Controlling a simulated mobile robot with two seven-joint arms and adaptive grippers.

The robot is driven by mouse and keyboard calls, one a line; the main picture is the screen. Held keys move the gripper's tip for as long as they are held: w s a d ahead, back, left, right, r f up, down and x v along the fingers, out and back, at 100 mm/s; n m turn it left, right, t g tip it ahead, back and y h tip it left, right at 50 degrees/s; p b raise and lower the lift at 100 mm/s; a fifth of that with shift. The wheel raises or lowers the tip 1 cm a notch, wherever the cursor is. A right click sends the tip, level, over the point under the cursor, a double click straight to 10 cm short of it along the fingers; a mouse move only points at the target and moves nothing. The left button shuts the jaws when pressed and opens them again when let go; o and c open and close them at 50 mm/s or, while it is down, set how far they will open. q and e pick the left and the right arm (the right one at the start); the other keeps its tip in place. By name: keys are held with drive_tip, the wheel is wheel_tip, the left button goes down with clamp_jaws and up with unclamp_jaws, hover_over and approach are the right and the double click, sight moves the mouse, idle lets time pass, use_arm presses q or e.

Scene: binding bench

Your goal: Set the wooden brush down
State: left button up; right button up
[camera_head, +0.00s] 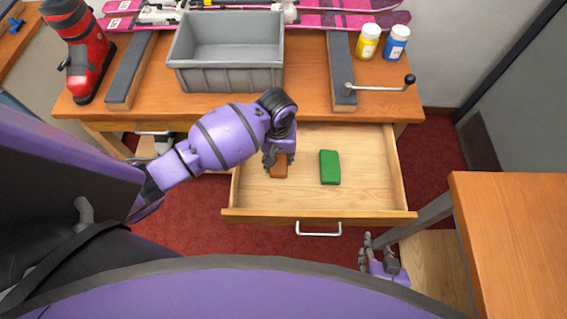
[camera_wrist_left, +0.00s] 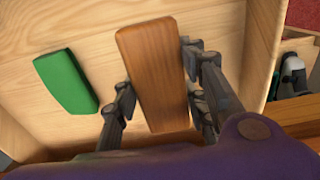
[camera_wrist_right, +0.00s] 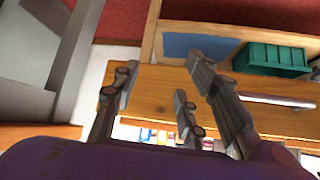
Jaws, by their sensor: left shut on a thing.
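The wooden brush (camera_head: 279,171) is a brown block inside the open drawer (camera_head: 318,214), near its left wall. My left gripper (camera_head: 279,155) is shut on it, with fingers on both of its long sides. In the left wrist view the brush (camera_wrist_left: 155,75) lies between the fingers (camera_wrist_left: 160,95); its bristles are not visible. I cannot tell whether its underside touches the drawer floor. My right gripper (camera_head: 378,256) is open and empty, outside the drawer's front right corner; its spread fingers (camera_wrist_right: 160,95) show in the right wrist view.
A green block (camera_head: 330,167) lies in the drawer to the right of the brush. A grey bin (camera_head: 228,78), a red boot (camera_head: 85,50), skis and two bottles stand on the bench above. Another wooden table (camera_head: 515,235) is at right. The drawer's right part is bare.

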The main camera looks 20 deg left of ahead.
sight(283, 156)
use_arm(q)
drive_tip(key=shift+w+d+f, duration=0.2)
drive_tip(key=shift+d+f, duration=0.25)
drive_tip(key=shift+f, duration=0.1)
drive_tip(key=shift+d+f, duration=0.15)
drive_tip(key=shift+f, duration=1.5)
drive_tip(key=shift+f, duration=0.1)
drive_tip(key=shift+f, duration=0.1)
drive_tip(key=o, duration=1.1)
wheel_tip(283, 156, up, 12)
drive_tip(key=shift+r, duration=0.2)
